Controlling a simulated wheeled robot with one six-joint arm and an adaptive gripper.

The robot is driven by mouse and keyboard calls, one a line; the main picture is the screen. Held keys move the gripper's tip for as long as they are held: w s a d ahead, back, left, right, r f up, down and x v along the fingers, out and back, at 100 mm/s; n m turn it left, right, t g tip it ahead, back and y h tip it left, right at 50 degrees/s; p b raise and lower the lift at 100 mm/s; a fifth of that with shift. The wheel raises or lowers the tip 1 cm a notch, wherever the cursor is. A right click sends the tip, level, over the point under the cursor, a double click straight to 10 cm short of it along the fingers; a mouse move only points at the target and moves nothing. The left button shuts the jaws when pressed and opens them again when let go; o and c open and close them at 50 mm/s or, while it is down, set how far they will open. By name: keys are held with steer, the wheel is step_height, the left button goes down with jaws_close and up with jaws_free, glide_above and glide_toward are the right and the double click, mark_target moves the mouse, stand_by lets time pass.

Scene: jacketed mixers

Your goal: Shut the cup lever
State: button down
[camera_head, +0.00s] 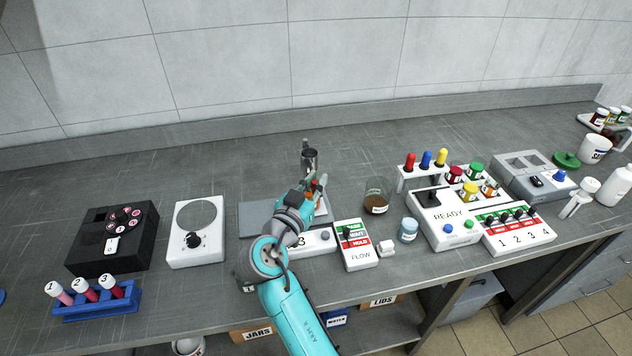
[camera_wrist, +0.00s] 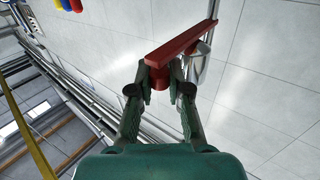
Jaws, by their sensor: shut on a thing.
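My gripper (camera_wrist: 162,72) is shut on a red stub under a long red bar (camera_wrist: 182,42), the cup lever, in the wrist view. The bar runs slantwise from lower left to upper right, just beyond the fingertips. A shiny metal cup (camera_wrist: 199,64) and a metal post (camera_wrist: 212,12) show just right of the stub. In the head view my gripper (camera_head: 318,186) is over the middle mixer, just in front of the metal cup (camera_head: 310,158). My arm and gripper hide most of the lever and part of the mixer base there.
A white and green FLOW panel (camera_head: 356,246) and a brown-filled glass beaker (camera_head: 377,195) stand right of the mixer. A white dial unit (camera_head: 196,232) stands to its left. The READY station (camera_head: 447,216) is farther right. The counter behind the cup is clear.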

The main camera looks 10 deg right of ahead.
steer(key=c, duration=1.1)
jaws_free()
steer(key=shift+a, duration=0.1)
steer(key=v, duration=1.2)
steer(key=shift+f, duration=0.1)
